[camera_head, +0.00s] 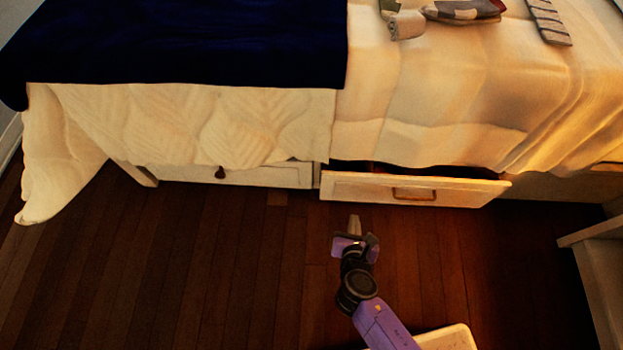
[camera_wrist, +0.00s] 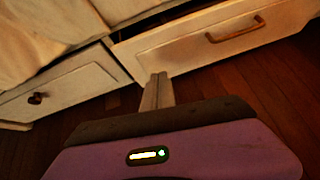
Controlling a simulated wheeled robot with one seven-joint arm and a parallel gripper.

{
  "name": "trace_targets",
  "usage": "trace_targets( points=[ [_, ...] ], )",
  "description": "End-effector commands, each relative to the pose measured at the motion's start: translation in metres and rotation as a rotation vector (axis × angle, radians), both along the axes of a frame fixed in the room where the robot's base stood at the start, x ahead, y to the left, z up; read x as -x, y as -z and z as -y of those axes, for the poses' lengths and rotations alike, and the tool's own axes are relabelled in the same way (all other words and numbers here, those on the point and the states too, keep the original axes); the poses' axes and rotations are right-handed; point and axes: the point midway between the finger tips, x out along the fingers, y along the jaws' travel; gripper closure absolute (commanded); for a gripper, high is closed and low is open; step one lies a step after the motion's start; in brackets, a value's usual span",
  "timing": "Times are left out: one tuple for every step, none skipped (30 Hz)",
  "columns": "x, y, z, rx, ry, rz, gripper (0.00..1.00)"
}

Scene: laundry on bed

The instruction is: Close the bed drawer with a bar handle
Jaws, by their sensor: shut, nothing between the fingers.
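The bed drawer with a bar handle (camera_head: 360,187) is pulled out, with a dark gap showing behind its white front panel. Its bar handle (camera_head: 414,194) sits near the middle of the front. In the wrist view the drawer front (camera_wrist: 180,50) fills the upper right, with the bar handle (camera_wrist: 236,29) at the top right. My gripper (camera_head: 354,222) is shut and empty, in front of the left part of the drawer. In the wrist view the closed fingertips (camera_wrist: 158,80) overlap the drawer's lower left area; I cannot tell whether they touch it.
A second drawer with a round knob (camera_head: 220,173) is to the left and looks shut. Bedding (camera_head: 440,90) hangs over the bed's edge above the drawers. A pale piece of furniture (camera_head: 592,265) stands at the right. The wooden floor (camera_head: 200,270) in front is largely clear.

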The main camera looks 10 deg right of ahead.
Motion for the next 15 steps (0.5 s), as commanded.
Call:
trace_targets(
  points=[
    [-0.004,-0.005,-0.002,0.034,-0.034,0.017,1.0],
    [-0.006,-0.007,-0.003,0.052,-0.051,0.025,1.0],
    [-0.009,-0.01,-0.005,0.068,-0.072,0.035,1.0],
    [-0.011,-0.012,-0.006,0.079,-0.084,0.04,1.0],
    [-0.012,-0.012,-0.006,0.086,-0.091,0.044,1.0],
    [-0.015,-0.013,-0.008,0.091,-0.104,0.048,1.0],
    [-0.017,-0.012,-0.008,0.091,-0.108,0.049,1.0],
    [-0.019,-0.01,-0.008,0.09,-0.109,0.049,1.0],
    [-0.022,-0.008,-0.007,0.091,-0.108,0.05,1.0],
    [-0.025,-0.006,-0.006,0.091,-0.107,0.05,1.0],
    [-0.029,-0.004,-0.005,0.09,-0.106,0.05,1.0],
    [-0.034,0.0,-0.004,0.089,-0.106,0.05,1.0],
    [-0.039,0.003,-0.002,0.089,-0.106,0.05,1.0],
    [-0.043,0.006,-0.001,0.089,-0.106,0.05,1.0],
    [-0.05,0.011,0.001,0.09,-0.105,0.05,1.0]
  ],
)
